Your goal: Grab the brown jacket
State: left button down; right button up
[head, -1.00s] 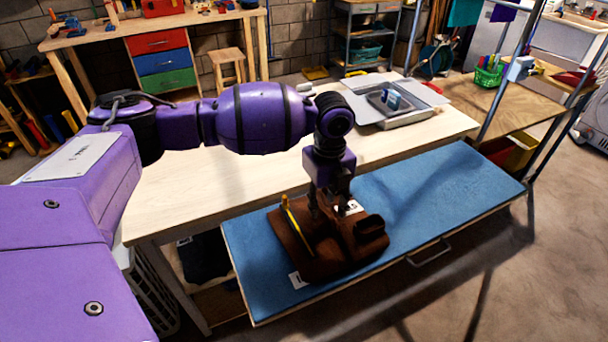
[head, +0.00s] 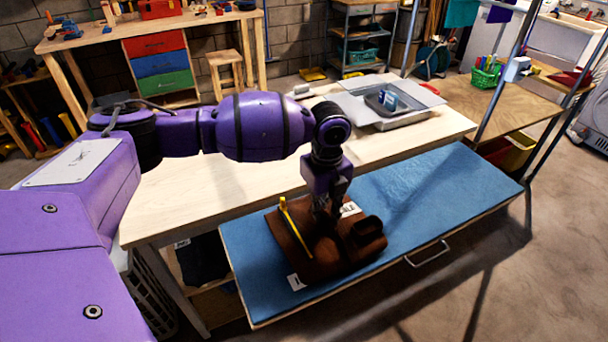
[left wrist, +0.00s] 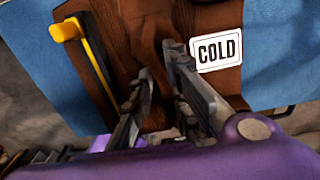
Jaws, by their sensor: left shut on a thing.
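The brown jacket (head: 325,262) lies bunched on the blue surface of a pull-out board, below the middle of the head view. My left gripper (head: 325,226) reaches down onto it from above. In the left wrist view the fingers of my left gripper (left wrist: 158,68) are shut on a raised fold of the brown jacket (left wrist: 215,20). The fingers partly hide the fold. My right gripper is in neither view.
A yellow bar (left wrist: 92,60) and a white COLD label (left wrist: 217,50) show beside the fingers. The blue board (head: 440,195) has free room at right. Behind it, the pale wooden table (head: 200,195) carries a grey tray (head: 400,122).

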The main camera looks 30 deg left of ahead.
pick_arm(q)
jog(key=shift+w+r, duration=0.1)
jog(key=shift+r, duration=0.1)
jog(key=shift+r, duration=0.1)
